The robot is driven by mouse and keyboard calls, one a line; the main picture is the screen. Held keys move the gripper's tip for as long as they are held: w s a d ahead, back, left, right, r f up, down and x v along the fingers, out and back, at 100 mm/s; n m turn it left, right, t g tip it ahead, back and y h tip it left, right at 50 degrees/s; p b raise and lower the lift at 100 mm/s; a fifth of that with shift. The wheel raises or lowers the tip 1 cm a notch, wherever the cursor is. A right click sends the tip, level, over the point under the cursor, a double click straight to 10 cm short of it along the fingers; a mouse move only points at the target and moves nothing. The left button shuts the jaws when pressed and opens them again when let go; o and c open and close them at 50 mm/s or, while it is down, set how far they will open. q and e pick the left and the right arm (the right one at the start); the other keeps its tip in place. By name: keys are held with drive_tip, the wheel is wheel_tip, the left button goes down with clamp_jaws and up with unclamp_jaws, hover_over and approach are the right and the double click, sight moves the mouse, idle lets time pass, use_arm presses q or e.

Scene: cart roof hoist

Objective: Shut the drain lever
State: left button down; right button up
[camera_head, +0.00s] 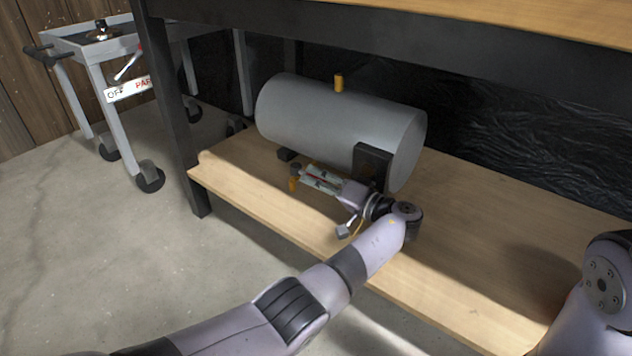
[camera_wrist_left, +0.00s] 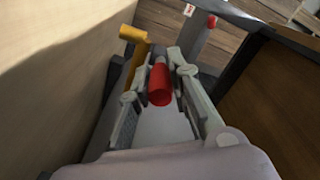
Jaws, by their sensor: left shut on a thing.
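A grey tank (camera_head: 325,125) lies on its side on the low wooden shelf. At its lower front left are a dark valve body (camera_head: 295,168) and a yellow spout (camera_head: 293,185). The spout also shows in the left wrist view (camera_wrist_left: 133,36). My left gripper (camera_head: 312,174) reaches in from the right, beside the valve. Its fingers are closed around the red-gripped drain lever (camera_wrist_left: 160,88), which points back toward my palm in the wrist view. Fingers hide most of the lever in the head view. My right gripper is out of view.
A wooden top and dark leg (camera_head: 180,120) frame the shelf (camera_head: 470,290), leaving little height over the tank. A yellow fitting (camera_head: 339,83) tops the tank. A grey wheeled cart (camera_head: 85,45) with a red-tipped lever stands at left. Shelf right of the tank is clear.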

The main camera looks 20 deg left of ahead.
use_arm(q)
drive_tip(key=shift+w+r, duration=0.1)
drive_tip(key=shift+w, duration=0.1)
idle(0.5)
drive_tip(key=c, duration=1.4)
unclamp_jaws()
drive_tip(key=shift+g, duration=0.3)
drive_tip(key=shift+c, duration=0.2)
drive_tip(key=shift+s, duration=0.15)
